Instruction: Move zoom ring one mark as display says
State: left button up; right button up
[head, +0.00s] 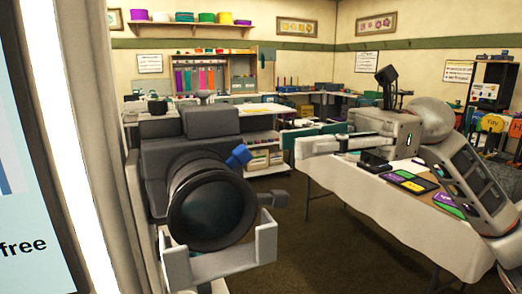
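A dark grey camera (165,160) stands close in front of me, its large black lens (212,208) facing me. A blue tab (238,156) sticks out at the upper right of the lens, on what looks like the zoom ring. Any marks on the ring are too small to read. A display (25,190) is cut off at the left edge; part of a blue shape and the word "free" show. My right gripper (302,148) is right of the lens, apart from it, fingers pointing left. It is seen side-on, so its opening is unclear. My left gripper is not in view.
A light grey U-shaped bracket (222,268) sits under the lens front. A white-covered table (400,215) with coloured cards (410,181) stands below my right arm. Shelves and a workbench line the back wall. Open floor lies between camera and table.

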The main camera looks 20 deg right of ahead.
aim_at(248, 149)
jog(key=a, duration=0.2)
jog(key=a+p, duration=0.1)
jog(key=a, duration=0.2)
jog(key=shift+s+a+r, duration=0.1)
jog(key=shift+s+r, duration=0.05)
jog(key=shift+r, duration=0.05)
jog(key=shift+a+f, duration=0.1)
jog(key=shift+a, duration=0.55)
jog(key=shift+f, duration=0.1)
grip_shut()
